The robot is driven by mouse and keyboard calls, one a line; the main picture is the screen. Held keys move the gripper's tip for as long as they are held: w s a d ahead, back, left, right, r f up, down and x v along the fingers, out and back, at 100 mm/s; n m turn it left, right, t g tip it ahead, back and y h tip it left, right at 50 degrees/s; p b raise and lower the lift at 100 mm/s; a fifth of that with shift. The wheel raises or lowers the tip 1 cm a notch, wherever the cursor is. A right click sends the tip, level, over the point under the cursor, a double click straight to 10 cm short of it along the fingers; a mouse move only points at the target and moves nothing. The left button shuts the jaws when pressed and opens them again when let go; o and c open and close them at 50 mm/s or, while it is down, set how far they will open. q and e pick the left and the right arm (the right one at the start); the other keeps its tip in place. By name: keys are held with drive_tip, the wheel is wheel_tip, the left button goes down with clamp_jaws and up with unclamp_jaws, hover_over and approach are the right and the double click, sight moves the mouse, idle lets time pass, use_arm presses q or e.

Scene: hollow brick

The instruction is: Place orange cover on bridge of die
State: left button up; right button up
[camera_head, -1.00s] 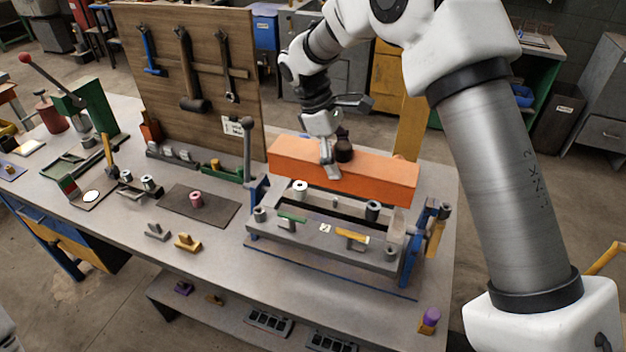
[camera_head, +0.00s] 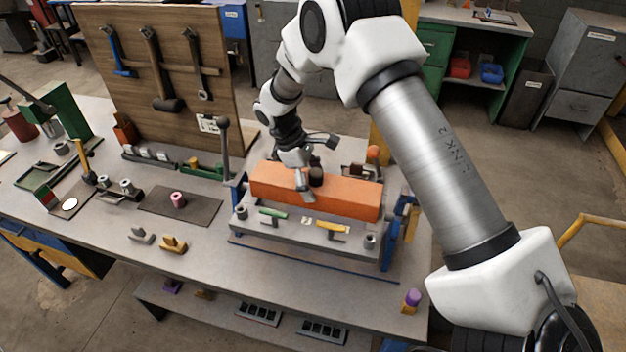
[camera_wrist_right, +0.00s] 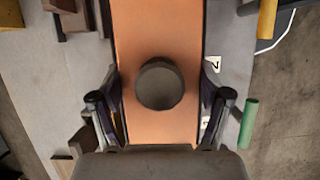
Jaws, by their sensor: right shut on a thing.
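The orange cover (camera_head: 345,198) is a long block with a dark round knob (camera_head: 316,176) on top. It lies lengthwise over the grey die (camera_head: 285,233), close above or on its bridge; contact is hidden. My right gripper (camera_head: 308,184) is shut on the cover from above, its fingers on either side of the cover near the knob. In the right wrist view the cover (camera_wrist_right: 158,35) runs between the two fingers (camera_wrist_right: 160,108), with the knob in the middle. The far finger is hidden in the head view. My left gripper is not in view.
A lever post (camera_head: 224,145) stands at the die's left end, and blue brackets (camera_head: 388,245) are at its right. A dark mat with a pink piece (camera_head: 178,200) and small yellow and grey parts (camera_head: 173,244) lie left. A tool board (camera_head: 160,80) stands behind. The front table strip is fairly clear.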

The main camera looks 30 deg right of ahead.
drive_tip(key=o, duration=1.3)
drive_tip(key=shift+o, duration=0.3)
drive_tip(key=shift+w+f, duration=0.2)
drive_tip(key=shift+w, duration=0.05)
drive_tip(key=shift+r, duration=0.3)
drive_tip(key=shift+w+a+r+b, duration=0.1)
drive_tip(key=shift+r+b, duration=0.25)
drive_tip(key=b+v, duration=0.3)
drive_tip(key=v, duration=0.8)
drive_tip(key=shift+a, duration=0.1)
